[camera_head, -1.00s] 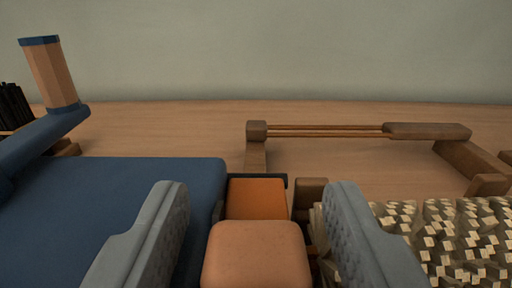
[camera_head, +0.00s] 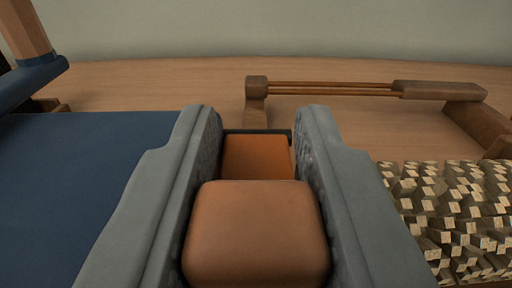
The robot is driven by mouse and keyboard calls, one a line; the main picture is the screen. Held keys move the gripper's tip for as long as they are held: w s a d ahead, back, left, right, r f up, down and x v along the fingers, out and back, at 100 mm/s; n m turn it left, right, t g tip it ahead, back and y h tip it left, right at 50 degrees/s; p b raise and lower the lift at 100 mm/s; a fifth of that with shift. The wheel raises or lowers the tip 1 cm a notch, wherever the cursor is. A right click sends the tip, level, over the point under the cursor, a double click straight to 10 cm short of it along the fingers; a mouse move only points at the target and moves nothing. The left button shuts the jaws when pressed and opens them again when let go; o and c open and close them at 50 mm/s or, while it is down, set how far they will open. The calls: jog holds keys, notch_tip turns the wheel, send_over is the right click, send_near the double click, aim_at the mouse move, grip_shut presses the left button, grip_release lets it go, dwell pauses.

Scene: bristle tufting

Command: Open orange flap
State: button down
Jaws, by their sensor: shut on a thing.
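The orange flap (camera_head: 258,157) shows between my fingers, with a dark strip along its far edge. A rounded orange-brown block (camera_head: 256,235), which looks like the flap's handle, stands in front of it, nearer the camera. My gripper (camera_head: 258,130) has its two grey fingers on either side of this block and is shut on it. The lower ends of the fingers and the underside of the block are out of view.
A blue body (camera_head: 80,200) lies close to the left finger, with a blue arm and a wooden post (camera_head: 24,30) behind it. Behind stands a wooden frame with thin rods (camera_head: 330,88).

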aim_at(256, 152)
jog(key=shift+r, duration=0.15)
jog(key=g, duration=0.1)
jog(key=w+r+g, duration=0.1)
jog(key=g, duration=0.2)
jog(key=shift+w+r, duration=0.25)
jog(key=shift+r, duration=0.15)
jog(key=w+g, duration=0.1)
jog(key=r+g, duration=0.1)
jog(key=g, duration=0.1)
jog(key=w+g, duration=0.1)
jog(key=shift+w+r+g, duration=0.2)
jog(key=shift+w+g, duration=0.1)
jog(key=shift+g, duration=0.1)
jog(key=shift+w+f+g, duration=0.1)
jog(key=shift+w+g, duration=0.6)
jog(key=shift+g, duration=0.55)
jog(key=shift+w+g, duration=0.65)
jog(key=shift+g, duration=0.55)
jog(key=shift+w+f+g, duration=0.1)
jog(key=shift+w+g, duration=0.6)
jog(key=shift+g, duration=0.55)
jog(key=c, duration=1.2)
grip_release()
jog(key=shift+o, duration=0.3)
